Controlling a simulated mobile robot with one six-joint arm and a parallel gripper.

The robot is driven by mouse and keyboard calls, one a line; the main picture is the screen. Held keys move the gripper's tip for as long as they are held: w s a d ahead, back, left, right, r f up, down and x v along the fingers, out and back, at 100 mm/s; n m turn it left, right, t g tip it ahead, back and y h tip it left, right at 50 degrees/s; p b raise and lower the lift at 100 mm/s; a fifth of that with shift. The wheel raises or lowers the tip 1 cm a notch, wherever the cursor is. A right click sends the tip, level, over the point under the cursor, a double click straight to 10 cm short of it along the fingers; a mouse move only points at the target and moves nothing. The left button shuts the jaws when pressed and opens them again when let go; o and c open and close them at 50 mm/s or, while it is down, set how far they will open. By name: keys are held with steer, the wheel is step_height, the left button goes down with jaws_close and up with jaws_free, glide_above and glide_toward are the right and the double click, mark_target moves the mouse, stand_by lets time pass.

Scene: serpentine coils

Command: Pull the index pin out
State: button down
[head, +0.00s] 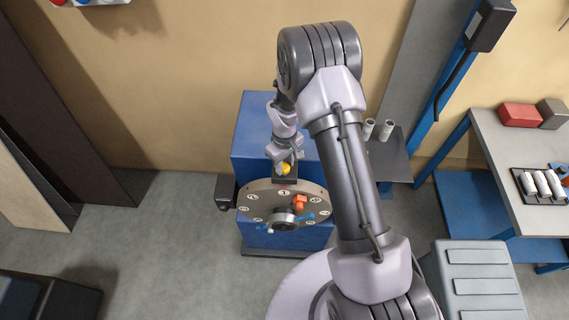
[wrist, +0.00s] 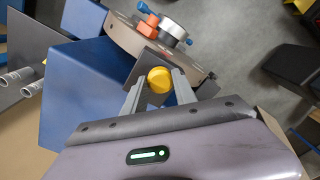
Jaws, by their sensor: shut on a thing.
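The index pin shows as a yellow knob (head: 284,168) at the top of the round dial plate (head: 262,200). It also shows in the wrist view (wrist: 159,80), in front of a dark block (wrist: 146,66). My gripper (head: 285,165) is at the knob, with one finger on each side of it. In the wrist view my gripper (wrist: 160,86) is shut on the yellow knob. The pin's shaft is hidden behind the knob, so I cannot tell how deep it sits.
The dial is mounted on a blue cabinet (head: 252,130). A dark box (head: 226,192) juts out at its left. A grey shelf with white cylinders (head: 387,130) stands at the right. A workbench (head: 500,150) is farther right. Grey floor (head: 170,240) is clear at the left.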

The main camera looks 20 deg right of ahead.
mark_target(284, 166)
steer(key=shift+r, duration=0.1)
steer(key=shift+w+r, duration=0.15)
steer(key=shift+r, duration=1.1)
steer(key=c, duration=1)
jaws_free()
step_height(284, 166, up, 17)
steer(key=b, duration=0.2)
steer(key=shift+r, duration=0.2)
